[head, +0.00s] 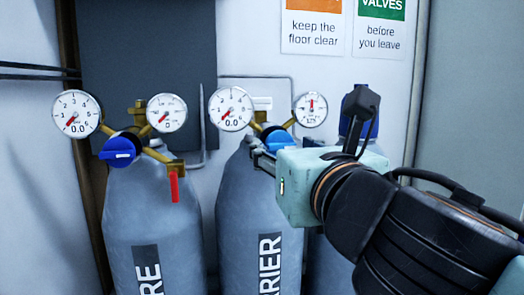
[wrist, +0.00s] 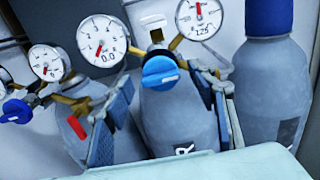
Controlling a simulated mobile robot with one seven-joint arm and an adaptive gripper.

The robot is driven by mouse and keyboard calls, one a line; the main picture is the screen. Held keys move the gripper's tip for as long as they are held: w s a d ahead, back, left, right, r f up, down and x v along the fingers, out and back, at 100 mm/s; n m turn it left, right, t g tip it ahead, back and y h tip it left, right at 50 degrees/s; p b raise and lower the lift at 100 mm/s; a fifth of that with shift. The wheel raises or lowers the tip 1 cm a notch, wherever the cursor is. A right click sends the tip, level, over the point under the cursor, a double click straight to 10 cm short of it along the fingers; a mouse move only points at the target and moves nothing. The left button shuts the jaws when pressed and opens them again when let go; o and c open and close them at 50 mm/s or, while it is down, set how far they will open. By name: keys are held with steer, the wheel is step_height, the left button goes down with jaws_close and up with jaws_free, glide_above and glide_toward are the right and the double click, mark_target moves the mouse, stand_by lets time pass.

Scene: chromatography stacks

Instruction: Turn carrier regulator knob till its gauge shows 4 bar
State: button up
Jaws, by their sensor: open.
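The carrier regulator's blue knob (head: 281,141) sits at the top of the middle grey cylinder (head: 262,215), whose label is partly readable. It also shows in the wrist view (wrist: 160,72), with a white mark on its face. The outlet gauge (head: 231,108) left of it reads 0.0, also in the wrist view (wrist: 102,40). The second gauge (head: 310,109) reads about 125. My gripper (head: 266,157) is open at the knob. In the wrist view its two fingers (wrist: 165,88) stand on either side of the knob, with gaps visible; contact cannot be told.
A third cylinder with a blue cap (wrist: 270,17) stands close on the right. The wall is right behind.

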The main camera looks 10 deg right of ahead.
steer(key=shift+c, duration=0.3)
steer(key=c, duration=1.1)
steer(key=m+b, duration=0.7)
steer(key=m, duration=0.4)
steer(key=m+b, duration=0.8)
steer(key=m, duration=0.4)
steer(key=shift+d+f+m+b, duration=0.1)
steer(key=shift+f+m+b, duration=0.1)
steer(key=shift+m+b, duration=0.1)
